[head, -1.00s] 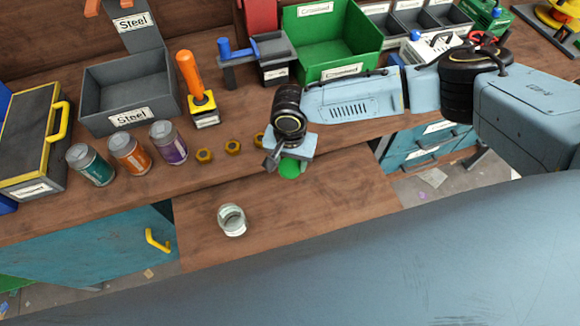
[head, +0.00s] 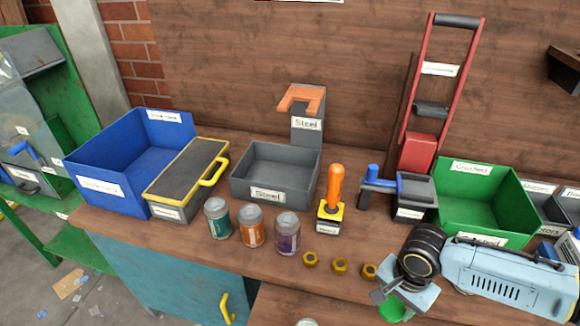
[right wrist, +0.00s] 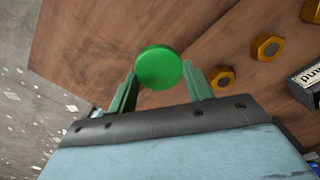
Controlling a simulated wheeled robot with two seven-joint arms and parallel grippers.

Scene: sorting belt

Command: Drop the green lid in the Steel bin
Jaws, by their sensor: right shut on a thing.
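The green lid (head: 392,309) is at the bottom right of the head view, partly hidden by my right gripper (head: 388,298). In the right wrist view the round green lid (right wrist: 159,67) sits between the two fingertips of my right gripper (right wrist: 160,84), which is shut on it. The Steel bin (head: 275,178) is a grey open box with a "Steel" label, at the middle of the bench. It looks empty. The gripper and lid are in front of it and to its right. My left gripper is not in view.
Teal, orange and purple cans (head: 250,226) stand in front of the Steel bin. An orange-handled lever (head: 335,190) stands right of it. Hex nuts (head: 340,266) lie near my gripper. A blue bin (head: 140,160) is left, a green Crushed bin (head: 485,200) right.

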